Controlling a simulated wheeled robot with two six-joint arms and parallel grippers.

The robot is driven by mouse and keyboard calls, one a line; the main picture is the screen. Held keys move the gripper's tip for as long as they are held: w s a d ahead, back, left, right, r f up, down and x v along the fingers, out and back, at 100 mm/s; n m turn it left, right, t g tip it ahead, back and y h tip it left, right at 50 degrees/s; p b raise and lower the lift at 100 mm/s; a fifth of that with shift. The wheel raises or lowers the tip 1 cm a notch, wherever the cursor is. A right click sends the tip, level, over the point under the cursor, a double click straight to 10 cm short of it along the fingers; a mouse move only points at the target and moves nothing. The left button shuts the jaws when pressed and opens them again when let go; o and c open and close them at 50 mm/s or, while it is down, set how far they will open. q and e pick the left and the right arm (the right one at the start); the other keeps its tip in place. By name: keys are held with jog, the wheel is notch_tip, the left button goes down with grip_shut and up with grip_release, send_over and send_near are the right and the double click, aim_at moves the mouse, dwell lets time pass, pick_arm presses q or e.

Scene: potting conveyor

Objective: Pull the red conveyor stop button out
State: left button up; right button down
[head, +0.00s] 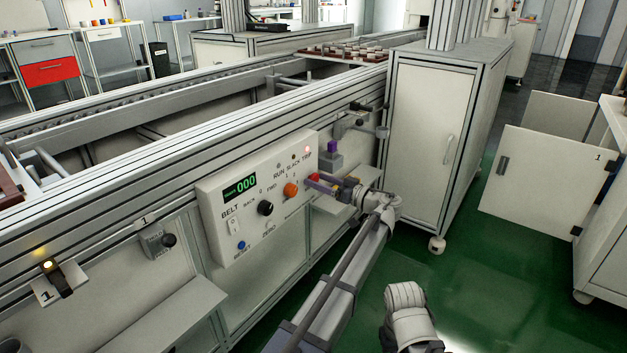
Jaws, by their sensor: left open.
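The red stop button (314,177) is at the right end of the white control panel (222,208) on the conveyor's side. My left gripper (315,183) reaches in from the right, with its fingers right at the button. The fingers are open and partly cover the button. I cannot tell whether they touch it, or how far out the button stands. My right gripper does not show.
The panel also has a green display (240,187), a black knob (265,208), an orange knob (290,190) and a blue button (241,245). A purple-topped part (332,148) sits just above my left gripper. A white cabinet (430,125) stands close on the right. Green floor is open beyond.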

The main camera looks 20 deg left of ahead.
pick_arm(q)
jog(key=shift+c, duration=0.3)
grip_shut()
dwell(0.3)
dwell(0.8)
